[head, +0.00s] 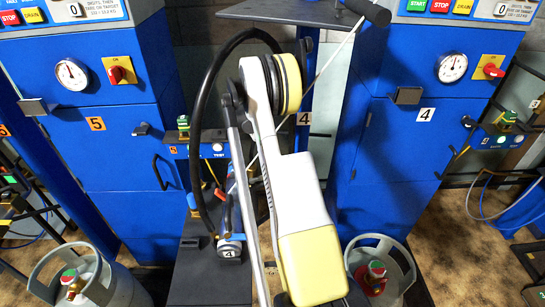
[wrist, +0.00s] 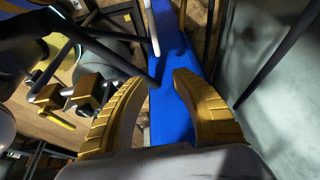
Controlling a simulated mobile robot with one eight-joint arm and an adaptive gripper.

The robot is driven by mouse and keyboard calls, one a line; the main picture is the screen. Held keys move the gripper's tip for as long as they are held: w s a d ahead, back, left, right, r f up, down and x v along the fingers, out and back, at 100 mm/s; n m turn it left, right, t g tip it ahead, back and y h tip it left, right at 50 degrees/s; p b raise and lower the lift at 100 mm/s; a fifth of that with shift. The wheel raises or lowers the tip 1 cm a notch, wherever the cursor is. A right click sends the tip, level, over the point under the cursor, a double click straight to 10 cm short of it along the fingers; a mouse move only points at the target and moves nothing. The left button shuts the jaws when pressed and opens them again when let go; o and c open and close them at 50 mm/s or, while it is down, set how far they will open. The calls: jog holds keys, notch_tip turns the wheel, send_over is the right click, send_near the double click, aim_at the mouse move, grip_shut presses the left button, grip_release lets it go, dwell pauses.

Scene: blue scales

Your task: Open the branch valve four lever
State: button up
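My gripper shows in the wrist view (wrist: 161,78) as two gold ribbed fingers with a gap between their tips and nothing held. A blue surface lies beyond the gap. I cannot pick out the branch valve four lever with certainty. In the wrist view, brass-coloured blocks (wrist: 86,92) with a yellow bar (wrist: 56,119) are left of my fingers, apart from them. In the head view, a label 4 (head: 303,118) is on a post behind my arm, and a small unit marked 4 (head: 229,253) is left of the arm. My arm hides my fingertips there.
Blue cabinets marked 5 (head: 95,124) and 4 (head: 425,114) stand on either side, with gauges and red knobs. Gas cylinders (head: 96,283) and (head: 376,272) stand low at the front. A black hose (head: 203,105) loops behind my arm. Dark bars (wrist: 100,50) cross the wrist view's left.

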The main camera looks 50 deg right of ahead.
jog(key=t+p, duration=0.1)
jog(key=t+y+p, duration=0.1)
jog(key=shift+w+a+f+y+p, duration=0.1)
jog(key=shift+a+y+p, duration=0.1)
jog(key=shift+y+p, duration=0.15)
jog(key=shift+w+a+f+t+y+p, duration=0.1)
jog(key=shift+w+t+y+p, duration=0.05)
jog(key=shift+t+y+p, duration=0.2)
jog(key=shift+w+a+f+t+y+p, duration=0.1)
jog(key=shift+w+t+y, duration=0.1)
jog(key=shift+t, duration=0.25)
notch_tip(320, 180, down, 11)
jog(key=b, duration=0.4)
jog(key=shift+w+r+b, duration=0.1)
jog(key=shift+b, duration=0.2)
grip_shut()
